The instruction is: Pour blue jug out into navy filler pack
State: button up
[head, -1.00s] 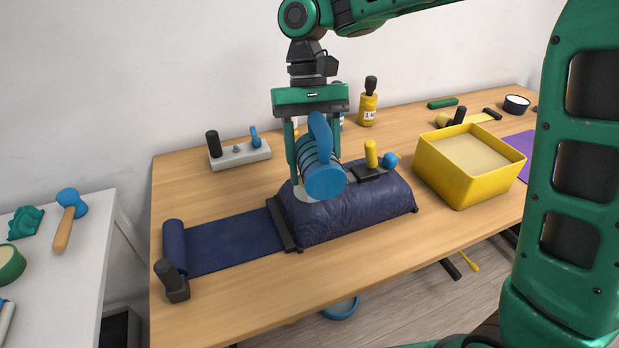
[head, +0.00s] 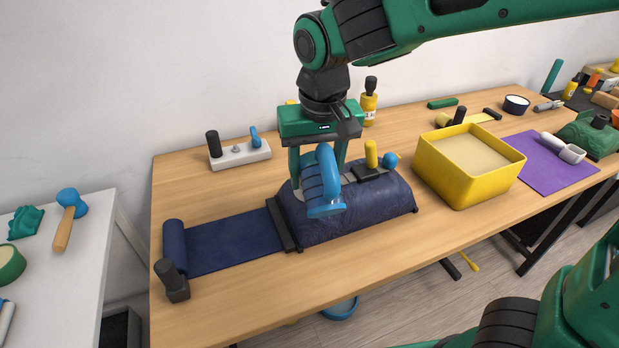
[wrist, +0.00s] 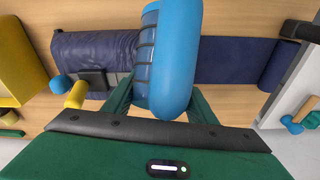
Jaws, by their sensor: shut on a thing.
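The blue jug (head: 313,186) is held in my gripper (head: 318,168) just over the left part of the navy filler pack (head: 345,212). My gripper is shut on the jug, which has dark bands around its body and a thick blue handle toward the head camera. In the wrist view the jug (wrist: 170,60) fills the middle and hides part of the pack (wrist: 95,50). The pack is a puffed navy bag on the table, with a yellow-handled piece (head: 371,160) and a blue knob (head: 390,160) on top. The jug's mouth and contents are hidden from me.
A yellow bin (head: 470,185) of pale material stands right of the pack. A flat navy strip (head: 235,240) ends at a roll (head: 174,246) on the left. A grey block with pegs (head: 240,155) sits behind.

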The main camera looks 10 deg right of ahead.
jog(key=shift+f+t, duration=0.1)
jog(key=shift+t, duration=0.3)
jog(key=shift+o, duration=1)
jog(key=shift+c, duration=1)
jog(key=shift+w+v, duration=0.25)
jog(key=shift+v, duration=0.9)
jog(key=shift+w+v, duration=0.25)
jog(key=shift+v, duration=0.85)
jog(key=shift+w+v, duration=0.25)
jog(key=shift+v, duration=0.9)
jog(key=shift+t+y, duration=0.3)
jog(key=shift+t, duration=2.1)
jog(key=shift+w+a+t+y, duration=0.1)
jog(key=shift+t+y, duration=0.2)
jog(key=shift+t, duration=1.6)
